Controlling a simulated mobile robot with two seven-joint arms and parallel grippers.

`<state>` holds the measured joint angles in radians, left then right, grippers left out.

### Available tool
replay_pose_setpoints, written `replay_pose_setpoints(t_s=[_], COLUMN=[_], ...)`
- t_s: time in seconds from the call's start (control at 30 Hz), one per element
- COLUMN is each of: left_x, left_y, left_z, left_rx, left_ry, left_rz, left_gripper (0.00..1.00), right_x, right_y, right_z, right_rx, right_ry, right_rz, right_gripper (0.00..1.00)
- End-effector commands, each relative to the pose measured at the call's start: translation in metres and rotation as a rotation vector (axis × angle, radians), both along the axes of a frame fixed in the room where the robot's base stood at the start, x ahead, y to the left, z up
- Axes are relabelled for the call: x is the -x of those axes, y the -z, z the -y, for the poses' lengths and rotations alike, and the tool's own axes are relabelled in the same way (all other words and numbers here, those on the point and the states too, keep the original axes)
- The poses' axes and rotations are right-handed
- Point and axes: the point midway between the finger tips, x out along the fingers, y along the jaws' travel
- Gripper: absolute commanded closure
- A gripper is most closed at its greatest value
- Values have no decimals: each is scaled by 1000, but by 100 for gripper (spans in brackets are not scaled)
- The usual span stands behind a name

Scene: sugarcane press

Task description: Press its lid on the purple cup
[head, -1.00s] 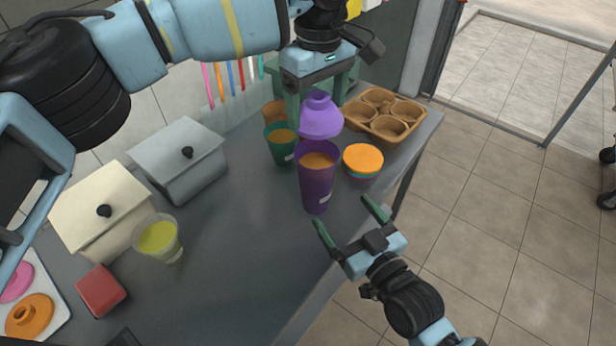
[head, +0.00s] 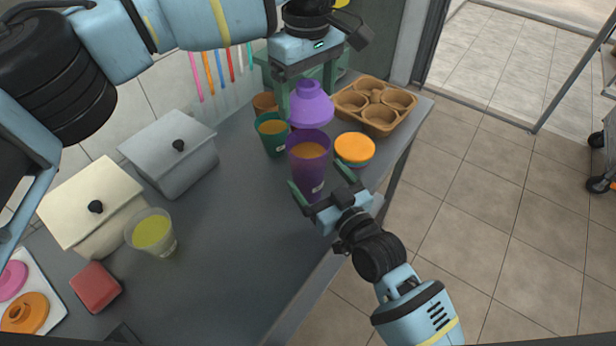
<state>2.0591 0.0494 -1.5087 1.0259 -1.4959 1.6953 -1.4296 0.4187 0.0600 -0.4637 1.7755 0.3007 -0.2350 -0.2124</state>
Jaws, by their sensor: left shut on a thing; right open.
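The purple cup (head: 310,165) stands upright near the table's right edge, filled with an orange-brown drink. The purple lid (head: 310,107), domed with a knob, is directly above the cup's back rim; I cannot tell whether it touches the rim. The drink's surface still shows below the lid. My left gripper (head: 308,82) is shut on the lid's knob from above. My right gripper (head: 322,182) is open, its green fingers on either side of the cup's lower part at the front; contact is not clear.
A green cup (head: 271,136) stands left of the purple cup, and an orange-topped cup (head: 355,148) right of it. A brown cup carrier (head: 346,98) sits behind. Two lidded pots (head: 167,155), a clear cup (head: 150,233) and a red block (head: 96,287) are left.

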Motion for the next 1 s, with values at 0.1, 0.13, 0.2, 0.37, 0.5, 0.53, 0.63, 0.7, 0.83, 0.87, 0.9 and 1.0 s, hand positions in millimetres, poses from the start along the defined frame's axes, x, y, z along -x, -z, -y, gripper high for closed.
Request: replay_pose_setpoints(t_s=[0.1,0.13,0.2,0.37,0.5,0.53,0.63,0.7,0.83,0.87,0.9,1.0], left_x=[0,0,0,0,0,0,0,0,0,0,0,0], left_y=[0,0,0,0,0,0,0,0,0,0,0,0], left_z=[0,0,0,0,0,0,0,0,0,0,0,0], left_rx=[0,0,0,0,0,0,0,0,0,0,0,0], left_ry=[0,0,0,0,0,0,0,0,0,0,0,0], left_rz=[0,0,0,0,0,0,0,0,0,0,0,0], left_gripper=[41,41,41,41,41,41,41,41,41,41,41,41], right_x=[-16,-20,-27,-37,-40,-40,-40,-40,-40,-40,-40,-40], right_y=[-1,-1,0,0,0,0,0,0,0,0,0,0], right_z=[-10,-12,-16,-22,-24,-24,-24,-24,-24,-24,-24,-23], right_rx=[-1,0,1,0,0,1,1,1,1,1,1,1], right_ry=[-1,0,0,0,0,0,0,0,0,0,0,0], right_rz=[1,1,1,1,1,1,1,1,1,1,1,1], right_gripper=[10,10,10,10,10,10,10,10,20,24,29,42])
